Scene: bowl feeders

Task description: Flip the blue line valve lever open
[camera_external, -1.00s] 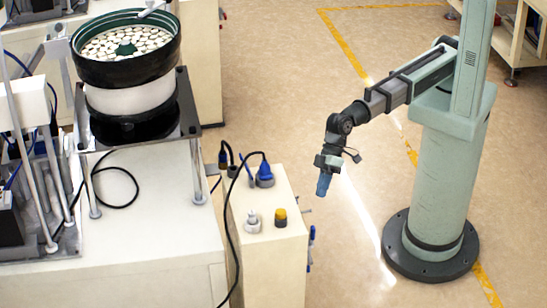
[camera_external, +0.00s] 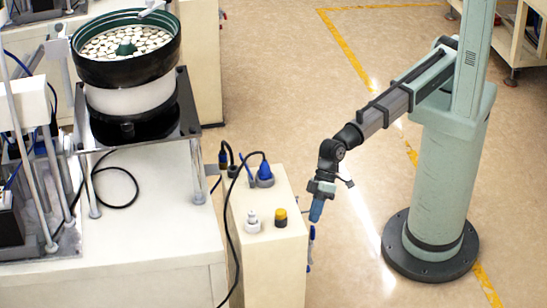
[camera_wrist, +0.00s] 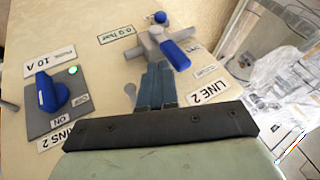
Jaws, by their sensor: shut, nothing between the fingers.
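The blue valve lever (camera_wrist: 175,54) sits on a grey pipe fitting (camera_wrist: 152,40) on the cabinet panel, at the upper middle of the wrist view, above a "LINE 2" label. My gripper (camera_wrist: 158,66) is shut and empty. Its blue fingertips appear just below the fitting and lever in the picture; I cannot tell whether they touch. In the external view my gripper (camera_external: 315,218) points down beside the right side of the cream cabinet (camera_external: 268,268), close to a blue part (camera_external: 312,234) on that side. Most of the valve is hidden there.
A blue rotary switch (camera_wrist: 50,92) on a grey plate, with a green light and "ON" label, is left of my fingers. A pressure label (camera_wrist: 117,35) lies above. A white knob (camera_external: 253,220), yellow-black button (camera_external: 280,217) and blue plug (camera_external: 265,172) stand on the cabinet top.

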